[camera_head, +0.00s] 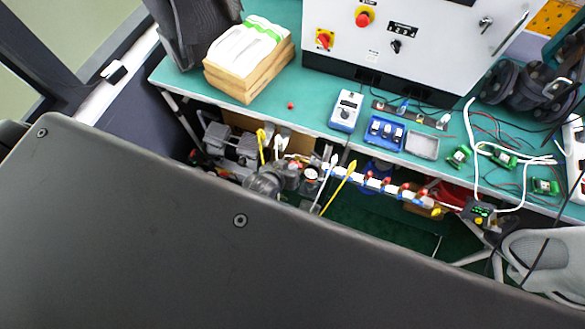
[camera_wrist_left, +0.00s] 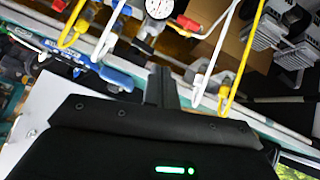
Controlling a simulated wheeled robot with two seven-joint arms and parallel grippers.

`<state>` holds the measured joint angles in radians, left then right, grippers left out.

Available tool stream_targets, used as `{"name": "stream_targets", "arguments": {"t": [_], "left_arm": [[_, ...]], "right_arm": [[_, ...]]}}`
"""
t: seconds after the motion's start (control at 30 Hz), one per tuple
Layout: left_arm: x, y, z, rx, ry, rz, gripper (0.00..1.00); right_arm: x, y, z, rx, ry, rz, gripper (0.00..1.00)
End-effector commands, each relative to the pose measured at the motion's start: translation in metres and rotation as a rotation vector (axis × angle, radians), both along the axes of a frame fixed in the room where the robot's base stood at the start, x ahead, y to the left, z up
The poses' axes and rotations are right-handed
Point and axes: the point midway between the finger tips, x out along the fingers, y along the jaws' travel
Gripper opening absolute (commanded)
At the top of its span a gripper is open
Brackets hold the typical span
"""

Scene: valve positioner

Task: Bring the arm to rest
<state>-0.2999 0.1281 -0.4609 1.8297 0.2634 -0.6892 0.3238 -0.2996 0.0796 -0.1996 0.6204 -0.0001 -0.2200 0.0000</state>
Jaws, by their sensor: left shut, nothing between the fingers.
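My left gripper (camera_wrist_left: 162,88) shows in the left wrist view, its fingers together with nothing between them. Beyond it are a round dial gauge (camera_wrist_left: 159,8), white and yellow bent levers or hoses, and pale pipes. I cannot tell whether it touches any of them. In the head view the pipework shows below the bench edge, with a dial gauge (camera_head: 311,173), a yellow lever (camera_head: 339,187) and a white manifold (camera_head: 385,187) with red and blue fittings. I cannot pick out the left gripper there. My right gripper is in neither view.
A large dark grey panel (camera_head: 200,240) hides the lower left of the head view. The green bench (camera_head: 270,112) holds a control cabinet (camera_head: 400,50), a wooden box (camera_head: 246,75) with white contents, blue trays and cables. A grey chair (camera_head: 545,262) stands at lower right.

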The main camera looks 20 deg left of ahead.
Motion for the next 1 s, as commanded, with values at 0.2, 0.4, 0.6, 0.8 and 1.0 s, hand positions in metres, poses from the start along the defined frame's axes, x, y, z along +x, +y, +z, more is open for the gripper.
{"name": "stream_targets", "arguments": {"t": [0.2, 0.4, 0.6, 0.8, 1.0], "left_arm": [[-0.001, 0.0, 0.002, 0.0, 0.0, 0.0, 0.0], [-0.001, 0.0, 0.002, 0.001, 0.0, -0.001, 0.0], [-0.01, 0.004, -0.039, 0.098, -0.008, -0.098, 0.0], [-0.071, 0.041, -0.175, 0.244, 0.145, -0.213, 0.0], [-0.17, 0.087, -0.296, 0.316, 0.35, -0.294, 0.0]], "right_arm": [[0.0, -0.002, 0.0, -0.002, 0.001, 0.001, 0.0], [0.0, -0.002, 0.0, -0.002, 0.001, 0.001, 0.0], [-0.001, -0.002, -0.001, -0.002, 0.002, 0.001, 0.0], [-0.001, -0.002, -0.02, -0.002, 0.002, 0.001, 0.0], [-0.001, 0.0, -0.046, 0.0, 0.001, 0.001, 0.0]]}}
